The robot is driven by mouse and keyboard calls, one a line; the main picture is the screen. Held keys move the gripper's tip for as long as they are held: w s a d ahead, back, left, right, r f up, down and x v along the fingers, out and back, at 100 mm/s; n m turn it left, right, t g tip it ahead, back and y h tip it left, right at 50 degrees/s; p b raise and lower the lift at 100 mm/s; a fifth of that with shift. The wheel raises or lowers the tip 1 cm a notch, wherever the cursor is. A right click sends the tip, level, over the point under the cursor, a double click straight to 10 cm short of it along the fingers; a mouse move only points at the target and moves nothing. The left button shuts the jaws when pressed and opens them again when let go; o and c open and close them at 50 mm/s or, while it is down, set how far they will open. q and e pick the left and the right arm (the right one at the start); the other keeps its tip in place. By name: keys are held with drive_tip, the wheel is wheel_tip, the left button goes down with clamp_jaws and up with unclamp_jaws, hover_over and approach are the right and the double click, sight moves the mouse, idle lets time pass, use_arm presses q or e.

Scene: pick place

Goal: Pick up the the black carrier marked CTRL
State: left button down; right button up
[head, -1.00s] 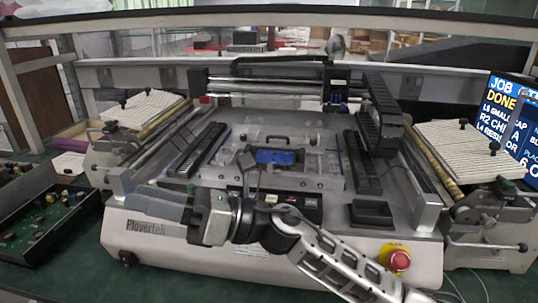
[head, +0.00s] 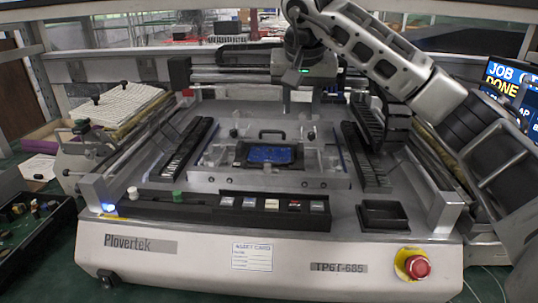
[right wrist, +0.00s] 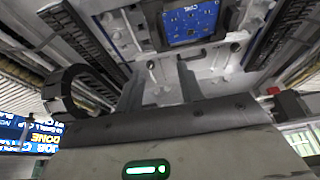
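The black carrier (head: 240,155) lies flat in the fixture at the middle of the machine, with a blue board (head: 270,155) in it. The carrier also shows at the top of the right wrist view (right wrist: 159,28), partly cut off, with small white lettering on the blue board. My right gripper (head: 300,98) hangs over the back of the machine bed, behind the carrier and apart from it. In the right wrist view its two fingers (right wrist: 160,88) stand apart with nothing between them. My left gripper is not in view.
A black handle (head: 272,133) stands just behind the carrier. Black slotted rails flank the fixture. An empty black tray (head: 383,215) and a red emergency button (head: 417,267) are at front right. A gantry crosses the back. A bin of parts (head: 35,215) is at left.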

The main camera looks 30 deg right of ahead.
hover_over(301, 144)
drive_tip(key=s+a, duration=0.2)
drive_tip(key=f, duration=0.6)
drive_tip(key=shift+w+d, duration=0.1)
drive_tip(key=shift+w, duration=0.15)
drive_tip(key=x, duration=0.4)
drive_tip(key=shift+s+d+f, duration=0.15)
drive_tip(key=shift+s+d, duration=0.15)
drive_tip(key=shift+s, duration=0.05)
drive_tip(key=shift+w+f, duration=0.2)
drive_tip(key=shift+f, duration=0.3)
clamp_jaws()
